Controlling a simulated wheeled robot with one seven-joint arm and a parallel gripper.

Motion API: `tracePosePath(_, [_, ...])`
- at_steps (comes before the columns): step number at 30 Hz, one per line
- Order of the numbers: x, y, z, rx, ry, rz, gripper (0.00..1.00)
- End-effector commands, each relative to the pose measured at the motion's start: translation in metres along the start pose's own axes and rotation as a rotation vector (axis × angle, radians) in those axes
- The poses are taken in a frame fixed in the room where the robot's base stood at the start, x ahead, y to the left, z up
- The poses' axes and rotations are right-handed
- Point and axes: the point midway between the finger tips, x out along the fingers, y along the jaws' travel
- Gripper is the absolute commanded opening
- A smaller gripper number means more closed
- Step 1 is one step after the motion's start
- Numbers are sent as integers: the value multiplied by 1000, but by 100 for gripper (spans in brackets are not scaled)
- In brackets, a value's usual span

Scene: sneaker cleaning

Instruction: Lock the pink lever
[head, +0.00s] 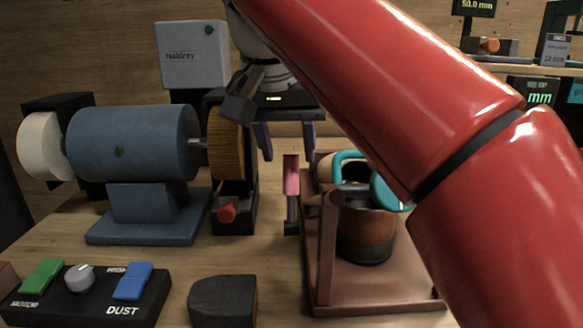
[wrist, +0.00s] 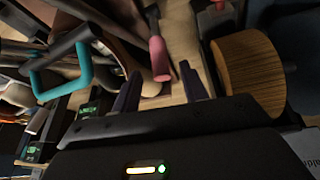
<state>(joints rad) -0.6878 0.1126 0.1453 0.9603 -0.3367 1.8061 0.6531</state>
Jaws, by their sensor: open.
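The pink lever (head: 291,176) stands upright on the left side of a brown clamp stand, its pink grip at the top of a dark shaft. It also shows in the wrist view (wrist: 159,58), pointing toward my gripper. My gripper (head: 285,143) is open and empty, above and behind the lever in the head view, with its fingers pointing down. In the wrist view the pink grip lies in front of the gap between my two fingers (wrist: 160,88). I cannot tell whether any finger touches it.
A blue-grey grinder (head: 135,145) with a brown wheel (head: 226,145) stands left of the lever. The brown stand (head: 325,255) holds a dark brown cup-like part (head: 365,235) and a teal handle (head: 347,155). A button panel (head: 85,295) and dark block (head: 223,300) are in front.

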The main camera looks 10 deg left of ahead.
Motion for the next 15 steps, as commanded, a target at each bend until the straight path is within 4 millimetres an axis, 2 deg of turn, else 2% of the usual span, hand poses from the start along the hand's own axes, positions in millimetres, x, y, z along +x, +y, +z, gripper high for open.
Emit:
tracePosePath(1, [13, 0, 2, 0, -2, 2, 44])
tracePosePath(6, [36, 0, 1, -1, -1, 0, 44])
tracePosePath(10, [44, 0, 1, -2, 0, -1, 44])
tracePosePath(15, [46, 0, 0, -2, 0, -2, 44])
